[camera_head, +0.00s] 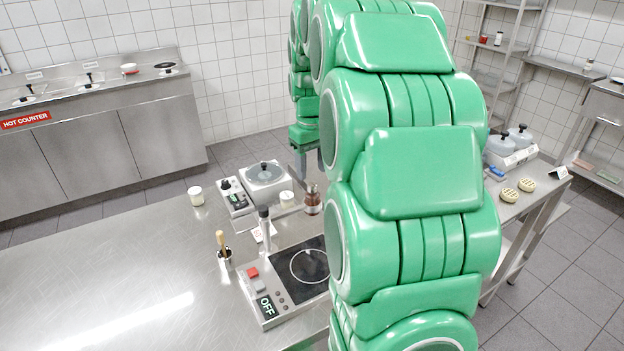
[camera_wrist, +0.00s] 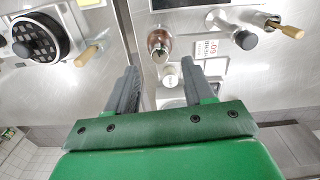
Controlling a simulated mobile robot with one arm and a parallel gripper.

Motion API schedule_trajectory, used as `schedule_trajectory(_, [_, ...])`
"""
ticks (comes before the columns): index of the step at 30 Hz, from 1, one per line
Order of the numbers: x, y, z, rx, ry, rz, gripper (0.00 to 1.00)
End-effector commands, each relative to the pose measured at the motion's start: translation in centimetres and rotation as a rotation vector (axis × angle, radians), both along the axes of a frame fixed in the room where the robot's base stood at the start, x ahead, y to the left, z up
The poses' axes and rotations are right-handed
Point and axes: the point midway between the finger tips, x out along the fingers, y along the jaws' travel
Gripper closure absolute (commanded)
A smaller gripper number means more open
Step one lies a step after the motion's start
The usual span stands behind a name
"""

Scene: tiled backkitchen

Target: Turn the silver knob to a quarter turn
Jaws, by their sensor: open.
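A hotplate unit (camera_head: 304,270) sits on the steel counter with a red button, a grey button, small dark knobs and an OFF display (camera_head: 265,305). A silver post with a dark cap (camera_head: 263,220) stands at its back left corner; it also shows at upper right in the wrist view (camera_wrist: 226,29). I cannot tell whether this is the silver knob. My gripper (camera_wrist: 160,72) is open and empty, with its grey fingers spread apart. It points down near a brown-topped jar (camera_wrist: 160,42) and a white cup (camera_wrist: 170,77). My green arm hides part of the hotplate.
A device with a round lid (camera_head: 264,172) stands behind the hotplate. A wooden-handled tool in a holder (camera_head: 222,245) and a white cup (camera_head: 196,195) stand at left. Waffles (camera_head: 518,189) lie on the right table. The left counter (camera_head: 120,270) is clear.

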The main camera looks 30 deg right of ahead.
Motion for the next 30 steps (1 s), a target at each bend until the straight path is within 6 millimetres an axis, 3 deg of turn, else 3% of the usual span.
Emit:
schedule_trajectory(9, [-0.1, 0.0, -4.0, 0.002, 0.003, -0.001, 0.47])
schedule_trajectory(19, [0.0, 0.0, -4.4, 0.001, -0.001, 0.0, 0.49])
schedule_trajectory(27, [0.0, 0.0, -4.3, 0.0, -0.001, 0.0, 0.9])
schedule_trajectory(30, [0.0, 0.0, -4.3, 0.001, -0.001, 0.0, 1.0])
